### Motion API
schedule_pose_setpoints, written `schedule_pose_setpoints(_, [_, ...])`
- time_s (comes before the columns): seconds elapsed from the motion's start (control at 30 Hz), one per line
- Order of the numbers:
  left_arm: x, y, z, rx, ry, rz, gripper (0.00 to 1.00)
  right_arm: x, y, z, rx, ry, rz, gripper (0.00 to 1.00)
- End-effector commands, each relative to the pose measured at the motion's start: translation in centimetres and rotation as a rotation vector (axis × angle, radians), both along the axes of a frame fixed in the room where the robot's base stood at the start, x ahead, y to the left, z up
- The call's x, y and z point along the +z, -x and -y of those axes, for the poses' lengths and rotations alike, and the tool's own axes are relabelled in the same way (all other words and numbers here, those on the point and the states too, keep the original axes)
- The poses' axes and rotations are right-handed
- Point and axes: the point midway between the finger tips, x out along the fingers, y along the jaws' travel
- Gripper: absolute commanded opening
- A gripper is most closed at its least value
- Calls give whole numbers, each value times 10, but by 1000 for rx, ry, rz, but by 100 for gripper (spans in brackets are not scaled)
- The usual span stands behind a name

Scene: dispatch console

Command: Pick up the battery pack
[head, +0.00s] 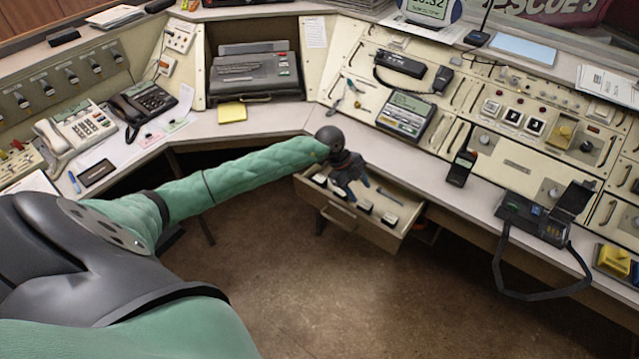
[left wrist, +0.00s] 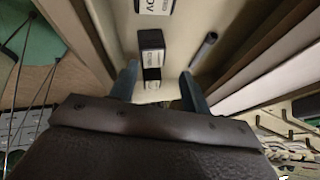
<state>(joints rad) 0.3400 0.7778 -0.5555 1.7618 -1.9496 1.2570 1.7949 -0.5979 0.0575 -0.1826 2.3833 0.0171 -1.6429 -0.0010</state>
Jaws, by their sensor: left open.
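Several black battery packs with white labels lie in the open drawer; in the head view one (head: 365,207) is near its middle and another (head: 389,219) near its right end. My left gripper (head: 357,187) is over the drawer, pointing down, open. The right gripper is not in view.
The drawer (head: 400,236) sticks out below the desk edge; its walls are close around the left gripper. A dark cylinder (left wrist: 203,50) lies in it beside the packs. A handheld radio (head: 461,168) and strapped device (head: 535,217) are on the desk to the right.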

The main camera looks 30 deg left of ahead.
Motion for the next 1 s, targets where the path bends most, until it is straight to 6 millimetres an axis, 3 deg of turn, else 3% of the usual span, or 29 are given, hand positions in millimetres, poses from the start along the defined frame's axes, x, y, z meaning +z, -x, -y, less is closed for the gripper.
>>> schedule_pose_setpoints(0.03, [1, -5, -30, 30, -96, -40, 47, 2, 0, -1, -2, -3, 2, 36])
schedule_pose_setpoints(0.1, [1, -8, -66, 80, -213, -95, 47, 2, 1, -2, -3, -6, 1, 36])
schedule_pose_setpoints(0.2, [7, -11, -107, 147, -346, -153, 47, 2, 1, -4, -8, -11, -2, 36])
schedule_pose_setpoints(0.3, [12, -11, -134, 198, -431, -188, 47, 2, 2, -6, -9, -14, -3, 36])
schedule_pose_setpoints(0.4, [12, -11, -146, 223, -471, -207, 47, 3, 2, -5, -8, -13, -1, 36])
schedule_pose_setpoints(0.57, [0, -10, -148, 228, -478, -213, 47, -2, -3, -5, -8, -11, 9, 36])
schedule_pose_setpoints(0.83, [-17, -11, -147, 226, -476, -211, 47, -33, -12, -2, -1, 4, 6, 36])
schedule_pose_setpoints(1.0, [-30, -13, -146, 227, -475, -212, 47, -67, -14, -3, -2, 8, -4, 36])
